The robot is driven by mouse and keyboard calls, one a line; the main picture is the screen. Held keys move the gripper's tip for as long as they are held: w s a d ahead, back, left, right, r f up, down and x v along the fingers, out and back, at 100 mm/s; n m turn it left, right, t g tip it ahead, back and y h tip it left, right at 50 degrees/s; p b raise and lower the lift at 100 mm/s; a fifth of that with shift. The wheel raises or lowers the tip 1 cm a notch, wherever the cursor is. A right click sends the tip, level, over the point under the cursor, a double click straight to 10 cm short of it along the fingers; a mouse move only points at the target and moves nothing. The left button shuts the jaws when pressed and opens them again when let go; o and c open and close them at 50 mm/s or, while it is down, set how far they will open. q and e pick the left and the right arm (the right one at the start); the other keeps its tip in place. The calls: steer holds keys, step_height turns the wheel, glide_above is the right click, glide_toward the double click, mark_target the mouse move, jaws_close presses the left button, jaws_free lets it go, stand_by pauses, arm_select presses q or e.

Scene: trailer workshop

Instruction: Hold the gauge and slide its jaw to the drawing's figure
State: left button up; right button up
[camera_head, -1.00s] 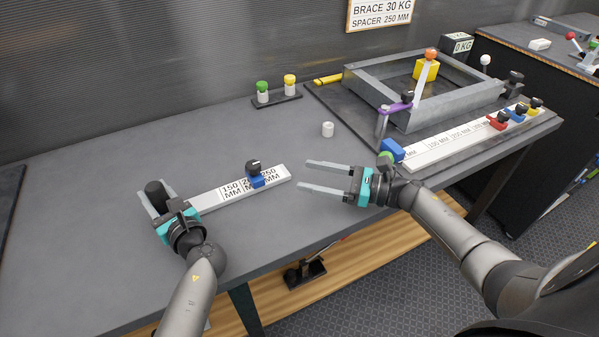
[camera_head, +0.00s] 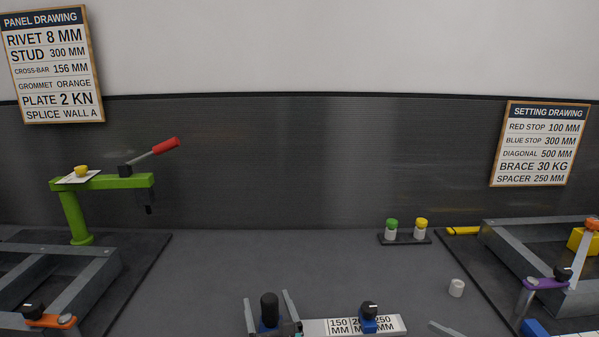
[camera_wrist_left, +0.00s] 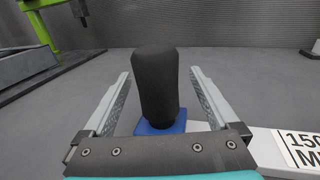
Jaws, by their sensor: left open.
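The gauge, a white bar (camera_head: 316,327) with 150, 200 and 250 MM marks, lies on the bench at the bottom. Its upright black handle (camera_head: 268,305) on a blue foot is at the left end. The sliding jaw, a blue block with a black knob (camera_head: 369,312), sits over the 200 mark, partly hiding it. My left gripper (camera_head: 267,297) is open around the handle; the left wrist view shows the handle (camera_wrist_left: 156,85) between the fingers with gaps on both sides. Only a fingertip of my right gripper (camera_head: 447,329) shows, right of the bar.
The setting drawing (camera_head: 541,144) on the right wall reads spacer 250 MM; a panel drawing (camera_head: 53,66) hangs left. A green-and-yellow-capped pair (camera_head: 404,238) and a white cylinder (camera_head: 457,288) stand behind the bar. Frames flank the bench; its middle is clear.

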arm_select(q)
steer(key=shift+o, duration=0.2)
steer(key=shift+r, duration=0.15)
arm_select(e)
steer(key=shift+r, duration=0.1)
arm_select(q)
step_height(320, 180, up, 9)
steer(key=p, duration=0.8)
arm_select(e)
step_height(320, 180, up, 8)
steer(key=shift+r, duration=0.15)
arm_select(q)
steer(key=p+v, duration=0.1)
steer(key=v, duration=1.4)
steer(key=shift+p, duration=0.3)
arm_select(e)
steer(key=shift+r, duration=0.55)
